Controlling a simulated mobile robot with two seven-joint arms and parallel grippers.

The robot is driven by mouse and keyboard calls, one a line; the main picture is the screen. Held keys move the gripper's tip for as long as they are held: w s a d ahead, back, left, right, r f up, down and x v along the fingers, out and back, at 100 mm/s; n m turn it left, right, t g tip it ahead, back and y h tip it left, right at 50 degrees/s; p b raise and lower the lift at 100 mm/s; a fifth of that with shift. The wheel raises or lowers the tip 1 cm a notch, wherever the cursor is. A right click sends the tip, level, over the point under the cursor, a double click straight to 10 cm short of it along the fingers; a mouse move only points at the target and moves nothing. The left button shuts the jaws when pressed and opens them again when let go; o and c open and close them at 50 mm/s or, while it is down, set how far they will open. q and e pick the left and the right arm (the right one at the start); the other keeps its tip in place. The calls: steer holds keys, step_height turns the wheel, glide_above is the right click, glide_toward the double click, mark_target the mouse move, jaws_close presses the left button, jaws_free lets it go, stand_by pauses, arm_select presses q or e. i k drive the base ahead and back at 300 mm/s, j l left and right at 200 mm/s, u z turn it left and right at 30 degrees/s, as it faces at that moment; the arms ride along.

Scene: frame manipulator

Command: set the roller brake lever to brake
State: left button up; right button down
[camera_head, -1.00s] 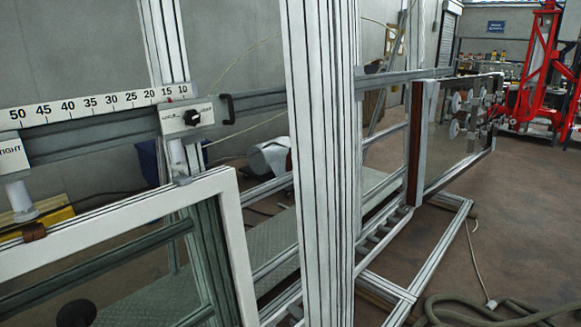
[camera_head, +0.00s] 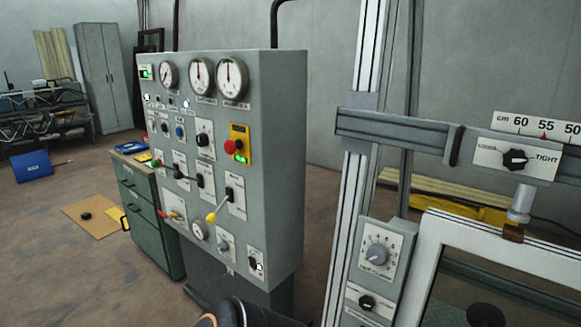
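A grey control cabinet (camera_head: 285,150) stands left of the middle, its front full of gauges, knobs and levers. A lever with a yellow grip (camera_head: 211,217) slants down and left from its plate. A small red-tipped handle (camera_head: 175,214) sits lower left. The labels are too small to read, so I cannot tell which one is the roller brake lever. Neither gripper shows; a dark rounded part at the bottom edge may belong to my arm.
A green drawer cabinet (camera_head: 140,200) stands left of the control cabinet. A metal frame post (camera_head: 352,190) with a knob box (camera_head: 383,262) and a white-framed window (camera_head: 430,250) stand to the right. Open floor (camera_head: 50,260) lies at the left.

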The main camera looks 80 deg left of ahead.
mark_target(178, 176)
steer(key=u, duration=3.05)
